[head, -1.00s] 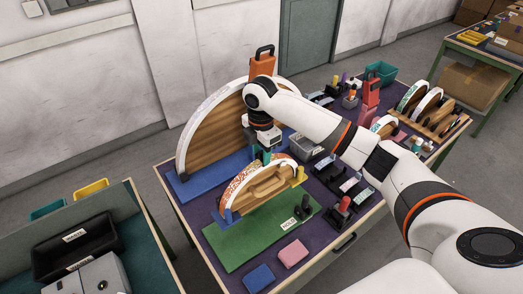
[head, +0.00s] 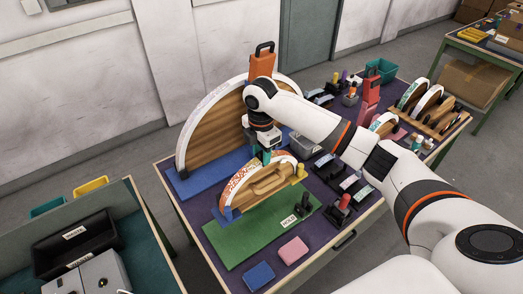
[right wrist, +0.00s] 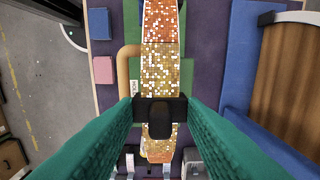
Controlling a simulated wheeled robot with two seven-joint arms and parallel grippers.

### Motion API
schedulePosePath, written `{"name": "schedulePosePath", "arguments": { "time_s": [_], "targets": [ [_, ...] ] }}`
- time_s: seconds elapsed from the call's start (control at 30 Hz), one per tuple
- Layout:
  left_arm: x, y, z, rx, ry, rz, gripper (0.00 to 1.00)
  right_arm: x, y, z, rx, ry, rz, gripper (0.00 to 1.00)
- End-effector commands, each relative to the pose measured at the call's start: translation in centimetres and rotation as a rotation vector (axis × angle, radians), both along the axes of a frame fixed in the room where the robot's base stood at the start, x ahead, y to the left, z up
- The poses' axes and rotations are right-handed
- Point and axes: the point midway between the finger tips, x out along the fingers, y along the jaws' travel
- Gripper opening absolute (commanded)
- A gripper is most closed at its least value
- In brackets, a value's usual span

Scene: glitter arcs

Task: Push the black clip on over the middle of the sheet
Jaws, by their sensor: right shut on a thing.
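The wooden arch (head: 268,188) stands on a green board (head: 245,238) with a handle on its front. The glitter sheet (head: 236,183) runs over its curved top; in the right wrist view the sheet (right wrist: 161,70) shades from orange to gold. My right gripper (head: 267,159) is over the arch's top. In the right wrist view its teal fingers are shut on the black clip (right wrist: 160,112), which lies across the sheet. Whether it is seated I cannot tell. My left gripper is out of view.
A large wooden half-disc (head: 210,140) on a blue base stands close behind the arch. Pink (head: 294,250) and blue (head: 259,277) blocks lie in front. Black trays and small tools (head: 345,180) fill the table's right side.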

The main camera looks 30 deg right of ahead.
Motion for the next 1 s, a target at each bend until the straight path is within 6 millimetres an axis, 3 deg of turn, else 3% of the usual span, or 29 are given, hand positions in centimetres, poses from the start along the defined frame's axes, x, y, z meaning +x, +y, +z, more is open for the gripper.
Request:
{"name": "schedulePosePath", "arguments": {
  "time_s": [0.47, 0.5, 0.6, 0.83, 0.93, 1.0],
  "targets": [
    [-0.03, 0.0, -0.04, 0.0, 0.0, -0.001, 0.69, -0.04, 0.0, -0.28, 0.0, 0.002, 0.0, 0.16],
    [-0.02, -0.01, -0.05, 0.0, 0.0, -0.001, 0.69, -0.04, 0.0, -0.28, 0.0, 0.002, 0.0, 0.43],
    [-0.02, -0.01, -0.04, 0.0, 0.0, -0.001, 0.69, -0.04, 0.0, -0.27, 0.0, 0.002, 0.0, 0.6],
    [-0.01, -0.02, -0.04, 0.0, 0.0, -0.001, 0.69, -0.01, 0.0, -0.21, 0.0, 0.001, 0.0, 0.64],
    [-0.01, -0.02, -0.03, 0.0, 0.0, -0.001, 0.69, -0.01, 0.0, -0.2, 0.0, 0.0, 0.0, 0.8],
    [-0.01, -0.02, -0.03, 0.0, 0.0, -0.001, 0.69, 0.0, 0.0, -0.19, 0.0, 0.0, 0.0, 0.8]
  ]
}}
